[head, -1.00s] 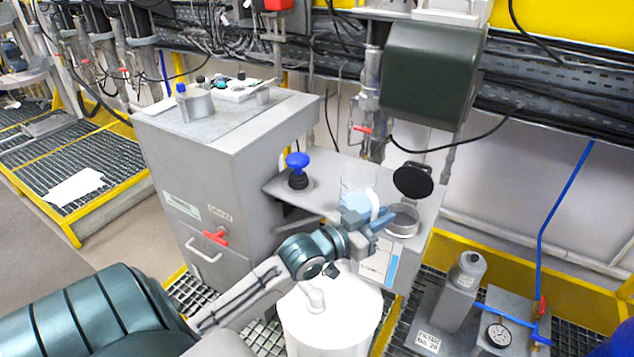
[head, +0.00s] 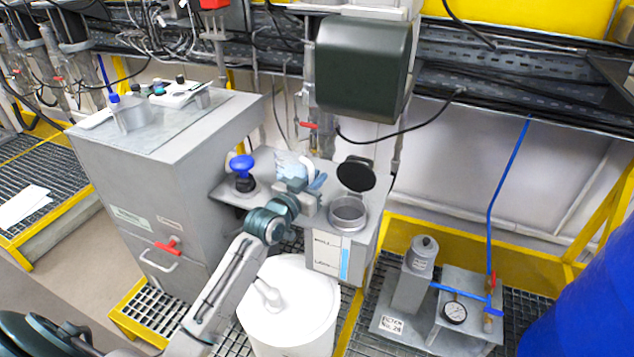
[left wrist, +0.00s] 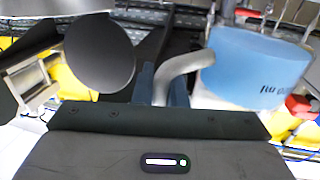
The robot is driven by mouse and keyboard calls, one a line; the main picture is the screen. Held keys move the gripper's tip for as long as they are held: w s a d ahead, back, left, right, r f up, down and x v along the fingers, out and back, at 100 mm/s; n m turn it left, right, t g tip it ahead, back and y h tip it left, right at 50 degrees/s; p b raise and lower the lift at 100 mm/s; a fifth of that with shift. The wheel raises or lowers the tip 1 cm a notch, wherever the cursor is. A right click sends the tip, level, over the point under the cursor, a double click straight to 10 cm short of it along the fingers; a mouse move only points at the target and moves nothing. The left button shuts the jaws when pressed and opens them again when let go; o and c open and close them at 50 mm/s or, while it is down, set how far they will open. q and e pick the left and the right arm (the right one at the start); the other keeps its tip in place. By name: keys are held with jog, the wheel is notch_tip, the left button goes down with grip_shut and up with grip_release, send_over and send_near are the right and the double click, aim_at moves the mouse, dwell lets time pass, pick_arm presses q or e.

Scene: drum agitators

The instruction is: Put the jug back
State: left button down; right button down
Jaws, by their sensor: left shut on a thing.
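The jug (head: 289,165) is small, pale blue and translucent, with a whitish handle. In the head view it is over the grey shelf, behind and left of the round filler opening (head: 348,212). My left gripper (head: 312,187) is shut on the jug's handle. In the left wrist view the jug's blue body (left wrist: 255,72) is on the right, with dark print on it, and the curved handle (left wrist: 186,68) runs down between my fingers (left wrist: 165,85). Whether the jug's base touches the shelf is hidden. My right gripper is not in view.
The black lid (head: 356,174) stands open behind the opening. A blue knob (head: 242,166) is on the shelf to the left. A green-black box (head: 362,65) hangs above. A white drum (head: 290,315) is below my arm. A grey cabinet (head: 170,170) stands left.

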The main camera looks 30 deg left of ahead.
pick_arm(q)
jog(key=shift+w+a, duration=0.2)
jog(key=shift+w, duration=0.55)
jog(key=shift+w+a, duration=0.2)
jog(key=shift+w, duration=0.55)
jog(key=shift+s+f, duration=0.1)
jog(key=shift+f, duration=1.75)
jog(key=shift+f, duration=0.15)
jog(key=c, duration=1.5)
grip_release()
jog(key=s, duration=0.4)
jog(key=s+a, duration=0.1)
jog(key=s, duration=0.3)
jog(key=s+p, duration=0.1)
jog(key=s, duration=0.3)
jog(key=shift+a, duration=0.3)
